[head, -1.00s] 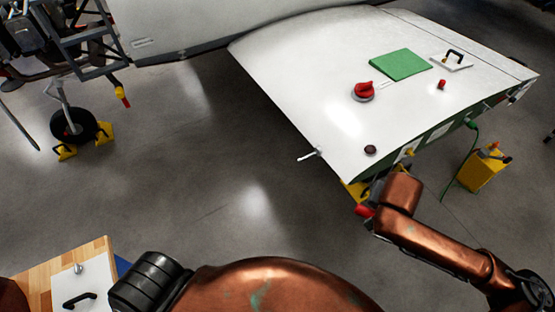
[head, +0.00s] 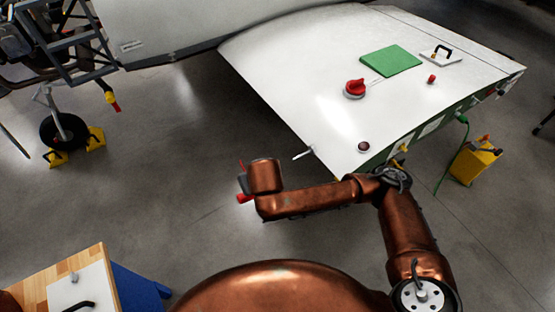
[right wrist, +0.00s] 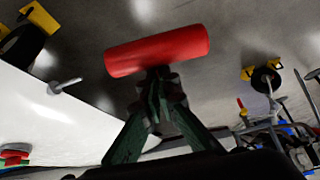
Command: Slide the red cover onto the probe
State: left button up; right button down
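The probe (head: 302,153) is a thin pale rod sticking out from the near left edge of the white wing panel (head: 330,125). In the right wrist view the probe (right wrist: 64,86) juts from the white panel, left of the red cover (right wrist: 157,50) and apart from it. My right gripper (right wrist: 160,76) is shut on the cover, a red cylinder lying crosswise beyond the fingertips. In the head view a bit of the red cover (head: 245,198) shows left of the probe, below its level in the picture; my right wrist hides most of the gripper. My left gripper is out of view.
On the panel are a red knob (head: 355,88), a green sheet (head: 391,61), a small red piece (head: 431,79), a dark round cap (head: 363,146) and a handled plate (head: 441,55). A yellow box (head: 475,162) stands right. A wooden table (head: 32,293) is lower left. Open floor lies between.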

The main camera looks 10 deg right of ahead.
jog(key=w+a+n+t+y, duration=0.1)
jog(key=w+a+n+y, duration=0.3)
jog(key=a, duration=0.4)
jog(key=w+n+t+y, duration=0.1)
jog(key=w+n+y, duration=0.3)
jog(key=w+y, duration=0.15)
pick_arm(q)
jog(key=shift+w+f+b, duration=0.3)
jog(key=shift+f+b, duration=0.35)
jog(key=shift+b, duration=0.1)
pick_arm(e)
jog(key=w+d+f+m+t+h, duration=0.1)
jog(key=w+d+f+m+t, duration=0.1)
jog(key=d, duration=0.7)
jog(key=w+d+f+m+t+h, duration=0.2)
jog(key=w+d+f+t, duration=0.1)
jog(key=d+f, duration=0.4)
jog(key=w+d+f+m+t+h, duration=0.2)
jog(key=w+d+f+m+t, duration=0.1)
jog(key=d, duration=0.9)
jog(key=shift+d+f+t, duration=0.4)
jog(key=shift+f+t, duration=0.3)
jog(key=shift+f, duration=0.15)
